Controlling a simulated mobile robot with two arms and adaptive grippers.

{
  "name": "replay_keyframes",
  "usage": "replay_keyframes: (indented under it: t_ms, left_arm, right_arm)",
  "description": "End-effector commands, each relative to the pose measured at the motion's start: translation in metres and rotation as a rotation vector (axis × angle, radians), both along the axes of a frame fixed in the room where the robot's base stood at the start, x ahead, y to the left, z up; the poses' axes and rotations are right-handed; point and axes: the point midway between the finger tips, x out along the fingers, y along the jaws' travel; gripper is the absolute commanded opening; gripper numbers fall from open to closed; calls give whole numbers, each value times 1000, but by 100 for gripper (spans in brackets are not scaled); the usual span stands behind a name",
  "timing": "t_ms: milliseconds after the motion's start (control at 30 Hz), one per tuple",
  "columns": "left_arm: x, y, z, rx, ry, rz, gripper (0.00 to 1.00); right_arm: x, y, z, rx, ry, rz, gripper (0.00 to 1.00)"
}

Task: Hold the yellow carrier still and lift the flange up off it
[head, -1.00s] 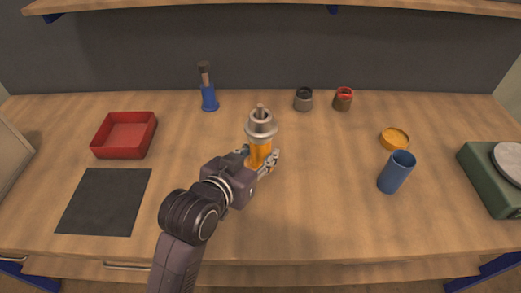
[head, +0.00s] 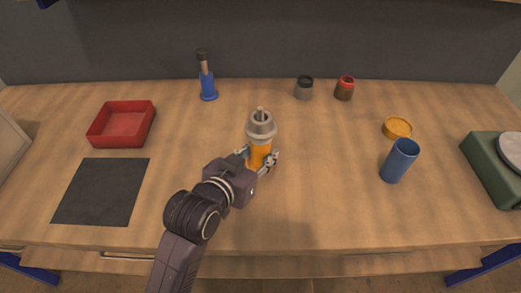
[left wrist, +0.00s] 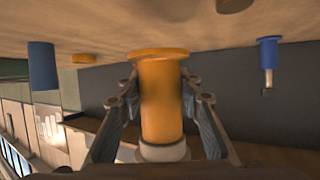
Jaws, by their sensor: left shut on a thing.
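The yellow carrier (head: 260,150) stands upright on the wooden bench, near the middle in the head view. The grey metal flange (head: 261,128) sits on top of it, with a thin stem poking up through its centre. My left gripper (head: 257,160) is shut around the carrier's body, below the flange. In the left wrist view, the carrier (left wrist: 162,100) is between both fingers of my left gripper (left wrist: 160,102). That picture is upside down, and the pale flange (left wrist: 163,151) shows at the carrier's lower end. My right gripper is not in view.
A red tray (head: 121,125) and a dark mat (head: 102,191) lie at left. A blue holder with a brush-like tool (head: 208,90) and two small jars (head: 304,88) stand behind. At right are a yellow dish (head: 397,127), a blue cup (head: 399,161) and a green device (head: 492,170).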

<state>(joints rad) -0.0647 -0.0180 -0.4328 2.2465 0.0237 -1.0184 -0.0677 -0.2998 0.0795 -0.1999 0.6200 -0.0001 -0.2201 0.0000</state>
Motion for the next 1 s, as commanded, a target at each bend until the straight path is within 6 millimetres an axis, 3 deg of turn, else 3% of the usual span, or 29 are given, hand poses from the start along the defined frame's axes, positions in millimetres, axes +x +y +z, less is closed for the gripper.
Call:
replay_keyframes:
  t_ms: [700, 1000]
  left_arm:
    - [0, 0, -31, -4, -7, 0, 0]
    - [0, 0, -44, -4, -7, 0, 0]
  right_arm:
    - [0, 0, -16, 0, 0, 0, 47]
    - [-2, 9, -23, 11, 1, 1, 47]
